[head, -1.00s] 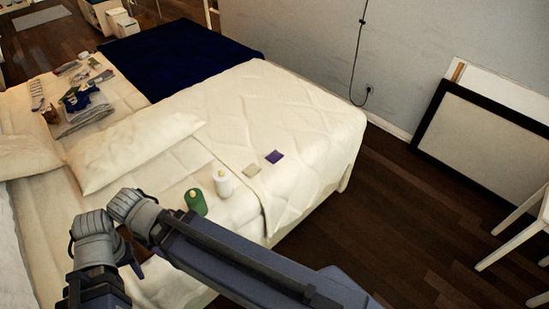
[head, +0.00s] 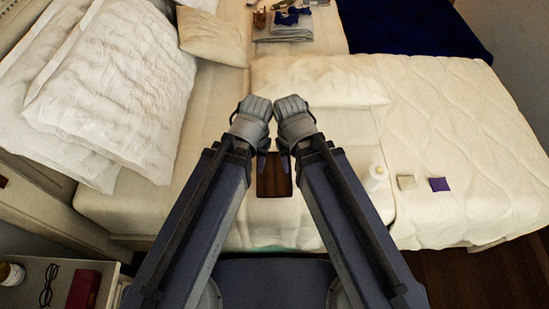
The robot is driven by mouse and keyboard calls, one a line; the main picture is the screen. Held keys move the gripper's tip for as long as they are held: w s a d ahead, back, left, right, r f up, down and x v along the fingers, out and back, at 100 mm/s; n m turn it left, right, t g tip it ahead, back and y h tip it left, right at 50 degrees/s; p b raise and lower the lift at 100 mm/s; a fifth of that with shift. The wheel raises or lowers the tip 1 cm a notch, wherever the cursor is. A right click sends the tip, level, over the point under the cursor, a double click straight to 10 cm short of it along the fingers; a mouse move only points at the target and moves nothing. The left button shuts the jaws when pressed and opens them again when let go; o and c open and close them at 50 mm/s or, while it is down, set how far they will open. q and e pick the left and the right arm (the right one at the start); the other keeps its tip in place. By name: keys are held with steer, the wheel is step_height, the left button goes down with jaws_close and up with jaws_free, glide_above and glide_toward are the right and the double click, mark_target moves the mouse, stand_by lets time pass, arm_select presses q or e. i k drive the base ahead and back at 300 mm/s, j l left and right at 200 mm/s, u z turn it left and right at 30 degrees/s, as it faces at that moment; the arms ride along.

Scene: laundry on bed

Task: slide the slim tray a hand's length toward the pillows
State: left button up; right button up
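The slim tray (head: 274,180), dark brown and rectangular, lies on the white bedding between my two arms. My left gripper (head: 262,164) and my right gripper (head: 286,164) are side by side, pointing down at the tray's far end, one near each side. My wrists hide part of that area, and I cannot tell whether the fingers touch the tray or how far they are open. Large white pillows (head: 115,90) are stacked on the left. A smaller cream pillow (head: 212,40) leans at their far right.
A long white cushion (head: 325,80) lies beyond my grippers. A white spool (head: 377,175), a beige square (head: 406,183) and a purple square (head: 439,184) lie to the right. Bare bedding (head: 215,120) separates the tray from the pillows. A nightstand (head: 25,298) stands at lower left.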

mark_target(273, 182)
steer(key=k+l+u, duration=0.1)
steer(key=l+u, duration=0.3)
steer(key=k+l+u, duration=0.15)
steer(key=l+u, duration=0.2)
steer(key=k+l+u, duration=0.2)
steer(key=l+u, duration=0.2)
